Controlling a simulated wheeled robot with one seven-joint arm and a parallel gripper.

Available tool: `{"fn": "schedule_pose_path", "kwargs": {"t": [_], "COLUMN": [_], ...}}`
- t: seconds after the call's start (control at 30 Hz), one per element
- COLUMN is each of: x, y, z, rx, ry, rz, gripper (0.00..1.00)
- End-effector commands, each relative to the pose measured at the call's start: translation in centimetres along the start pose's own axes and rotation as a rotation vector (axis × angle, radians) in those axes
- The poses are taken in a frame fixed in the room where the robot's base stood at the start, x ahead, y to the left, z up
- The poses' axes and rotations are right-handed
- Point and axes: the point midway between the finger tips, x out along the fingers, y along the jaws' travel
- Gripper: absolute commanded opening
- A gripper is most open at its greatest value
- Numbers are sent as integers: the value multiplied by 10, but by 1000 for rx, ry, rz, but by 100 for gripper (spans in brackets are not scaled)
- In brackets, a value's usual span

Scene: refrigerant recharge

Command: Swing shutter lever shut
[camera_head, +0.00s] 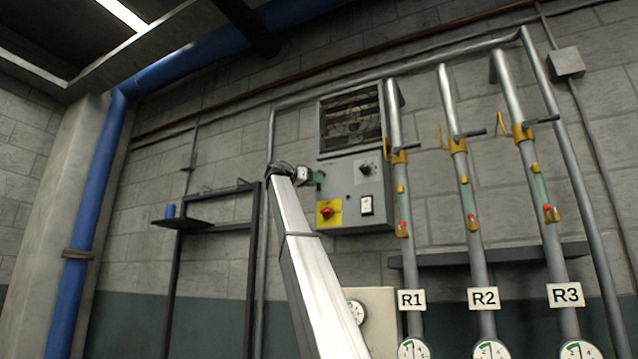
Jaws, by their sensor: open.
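The shutter (352,119) is a dark slatted opening with a fan behind it, high on the wall above a grey control box. Its slats look at least partly apart. I cannot clearly pick out the shutter lever; a small dark green piece beside my gripper at the box's upper left edge is too small to name. My silver arm rises from the bottom middle. My gripper (306,174) is at its far end, below and left of the shutter, open and partly hidden by my wrist. I cannot tell whether it touches anything.
A dark rack (185,224) stands left. Bare wall lies between rack and blue pipe (75,245).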

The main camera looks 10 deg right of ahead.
Motion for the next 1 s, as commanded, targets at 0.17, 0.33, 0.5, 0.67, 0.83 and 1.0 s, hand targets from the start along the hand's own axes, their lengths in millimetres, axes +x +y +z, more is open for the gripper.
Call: {"fn": "schedule_pose_path", "kwargs": {"t": [0.17, 0.33, 0.5, 0.67, 0.83, 1.0], "x": [16, 21, 21, 21, 21, 24], "y": [0, 0, 0, 0, -1, -9], "z": [0, 0, 0, 0, 0, 0], "rx": [0, 0, 0, 0, -1, -21], "ry": [-1, -1, 0, 0, 0, 13], "rz": [0, 0, -1, -1, -1, -1], "gripper": [45, 45, 45, 2, 0, 0]}}
